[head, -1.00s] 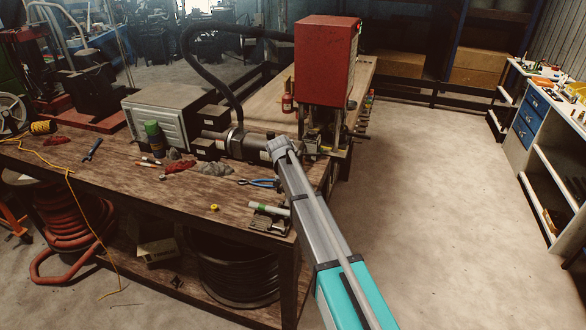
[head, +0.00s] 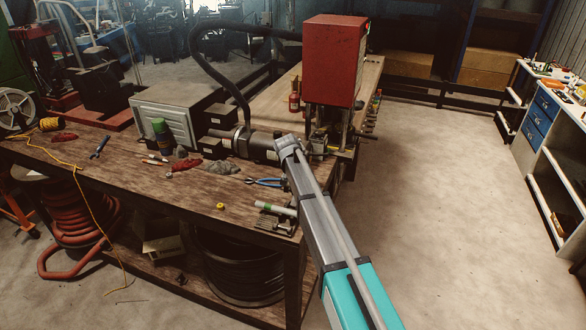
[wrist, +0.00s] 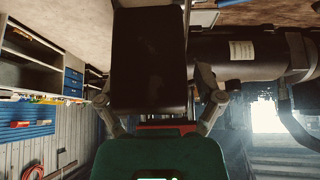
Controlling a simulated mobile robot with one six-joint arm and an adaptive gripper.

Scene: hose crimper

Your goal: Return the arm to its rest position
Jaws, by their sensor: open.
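My arm reaches from the lower right of the head view to the hose crimper (head: 262,146), a dark horizontal cylinder on the wooden workbench. The arm's end (head: 287,146) covers the cylinder's right end. My gripper's fingers are hidden there. In the wrist view my gripper (wrist: 152,88) is open, with one finger on each side of a large dark block (wrist: 150,55). I cannot tell whether the fingers touch it. A dark cylinder with a pale label (wrist: 240,52) runs to the right of the block.
The workbench (head: 130,178) holds a grey cabinet (head: 172,115), blue-handled pliers (head: 265,182), a green-and-white tube (head: 276,208) and several small tools. A red machine (head: 333,60) stands behind my arm's end. Open floor (head: 430,190) lies right, before a blue-drawered bench (head: 540,115).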

